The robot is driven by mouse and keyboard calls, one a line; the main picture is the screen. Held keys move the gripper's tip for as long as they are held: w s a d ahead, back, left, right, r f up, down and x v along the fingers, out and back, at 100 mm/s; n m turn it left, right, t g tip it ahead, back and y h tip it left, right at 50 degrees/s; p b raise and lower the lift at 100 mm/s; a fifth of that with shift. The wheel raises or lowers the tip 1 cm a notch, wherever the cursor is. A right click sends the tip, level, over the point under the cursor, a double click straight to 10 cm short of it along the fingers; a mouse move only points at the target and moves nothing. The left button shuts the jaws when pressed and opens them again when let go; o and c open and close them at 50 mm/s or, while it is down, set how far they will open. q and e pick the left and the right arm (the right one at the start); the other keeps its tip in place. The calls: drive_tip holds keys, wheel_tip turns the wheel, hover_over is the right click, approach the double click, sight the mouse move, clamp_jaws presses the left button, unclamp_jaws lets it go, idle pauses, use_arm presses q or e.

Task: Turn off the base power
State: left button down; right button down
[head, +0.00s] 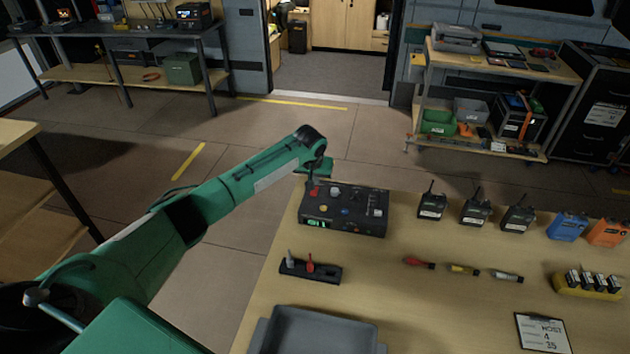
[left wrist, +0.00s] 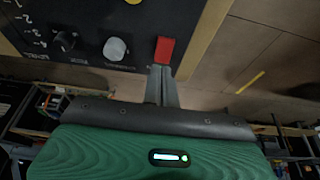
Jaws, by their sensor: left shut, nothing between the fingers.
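The base station is a black box (head: 362,229) on the wooden table, with knobs, buttons and a lit green display (head: 318,223) on its front. A red switch (left wrist: 164,50) sits near its edge in the left wrist view, beside a grey knob (left wrist: 116,49). My left gripper (head: 312,188) is over the box's far left corner in the head view. In the left wrist view its fingers (left wrist: 161,70) are shut and empty, with their tips right at the red switch. I cannot tell whether they touch it. My right gripper is not in view.
A small black holder (head: 310,270) with grey and red pieces stands in front of the box, behind a grey tray (head: 315,330). Several radios (head: 432,206) stand to the right, with screwdrivers (head: 463,269) in front. The table between them is bare.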

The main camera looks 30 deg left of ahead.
sight(314, 193)
use_arm(q)
wheel_tip(314, 193, down, 2)
drive_tip(key=shift+w, duration=0.1)
idle(0.4)
drive_tip(key=shift+w+a+f, duration=0.1)
drive_tip(key=shift+f, duration=0.15)
drive_tip(key=shift+g, duration=0.3)
drive_tip(key=shift+s+p, duration=0.55)
drive_tip(key=shift+p, duration=0.5)
drive_tip(key=shift+s+d+f+p, duration=0.1)
drive_tip(key=shift+s+d+p, duration=0.15)
drive_tip(key=shift+s+p, duration=0.1)
